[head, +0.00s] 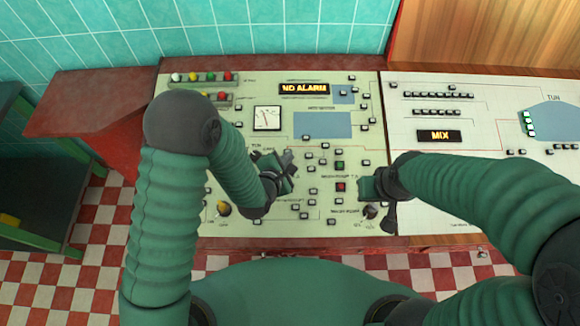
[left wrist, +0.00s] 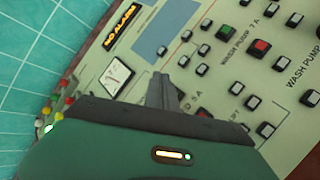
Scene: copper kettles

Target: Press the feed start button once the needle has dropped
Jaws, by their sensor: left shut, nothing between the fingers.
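A pale control panel (head: 240,185) stands in front of me with many small buttons. A white square gauge (head: 267,118) with a thin needle is at its upper left; it also shows in the left wrist view (left wrist: 114,76). The needle's exact reading is too small to tell. My left gripper (head: 288,163) is shut and empty over the panel, below and right of the gauge. In the left wrist view its fingers (left wrist: 162,90) partly hide a label ending in "5 A". I cannot make out a feed start label. My right gripper (head: 366,187) is over the panel's right edge.
A green button (head: 340,165) and a red button (head: 340,187) sit between my grippers; the wrist view labels that area "WASH PUMP 7 A". A display (head: 304,89) reads "NO ALARM". A second panel (head: 470,165) at the right has a "MIX" display (head: 439,136). A dark knob (head: 370,211) is below my right gripper.

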